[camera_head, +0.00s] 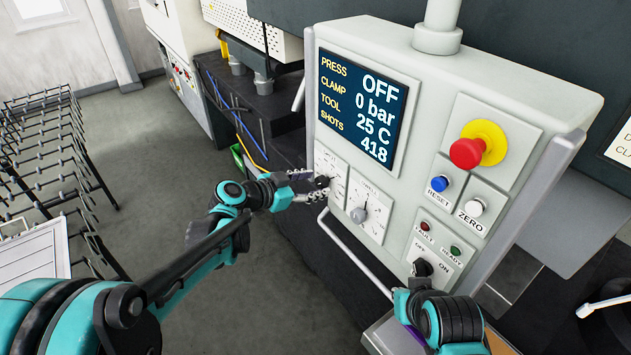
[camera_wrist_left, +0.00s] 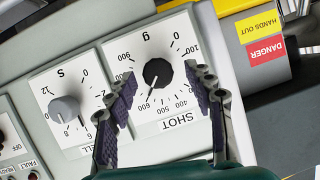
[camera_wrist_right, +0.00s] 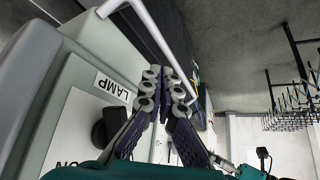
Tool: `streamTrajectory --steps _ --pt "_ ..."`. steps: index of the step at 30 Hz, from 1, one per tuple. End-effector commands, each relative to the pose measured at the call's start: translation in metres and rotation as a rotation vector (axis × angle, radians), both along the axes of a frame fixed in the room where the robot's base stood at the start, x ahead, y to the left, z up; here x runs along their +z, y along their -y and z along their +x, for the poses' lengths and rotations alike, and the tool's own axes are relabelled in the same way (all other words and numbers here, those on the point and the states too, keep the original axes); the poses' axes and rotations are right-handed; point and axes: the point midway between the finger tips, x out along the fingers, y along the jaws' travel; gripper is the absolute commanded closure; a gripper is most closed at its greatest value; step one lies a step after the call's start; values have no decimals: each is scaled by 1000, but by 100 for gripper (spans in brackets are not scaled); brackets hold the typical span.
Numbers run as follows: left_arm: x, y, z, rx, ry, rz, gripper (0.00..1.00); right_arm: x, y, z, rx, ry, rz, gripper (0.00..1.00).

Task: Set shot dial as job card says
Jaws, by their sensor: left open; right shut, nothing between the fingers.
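The shot dial has a black knob (camera_wrist_left: 157,73) on a white scale plate marked SHOT and g. Its pointer leans toward the lower left of the left wrist view; the exact value is hard to read. My left gripper (camera_wrist_left: 161,84) is open, one finger on either side of the knob in that view; I cannot tell whether they touch it. In the head view the left gripper (camera_head: 312,188) is at the panel's left edge, partly covering the shot dial plate (camera_head: 328,163). My right gripper (camera_wrist_right: 163,98) is shut and empty near the lower panel. No job card is readable.
The display (camera_head: 362,105) reads OFF, 0 bar, 25 C, 418. A red emergency button (camera_head: 467,153) and an OFF/ON switch (camera_head: 422,267) are on the panel. A rail (camera_head: 355,255) runs along its lower edge.

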Motion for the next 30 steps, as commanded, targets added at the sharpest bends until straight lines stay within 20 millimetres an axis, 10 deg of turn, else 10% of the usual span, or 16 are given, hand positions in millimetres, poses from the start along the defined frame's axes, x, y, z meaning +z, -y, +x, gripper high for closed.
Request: streamTrajectory --steps 12,18,30 --pt "-4 9 7 0 -1 -1 47 1 0 0 0 0 0 100" --pt "-4 9 7 0 -1 -1 97 1 0 0 0 0 0 100" --pt "-5 8 8 1 -42 -31 97 -2 0 0 0 0 0 100"
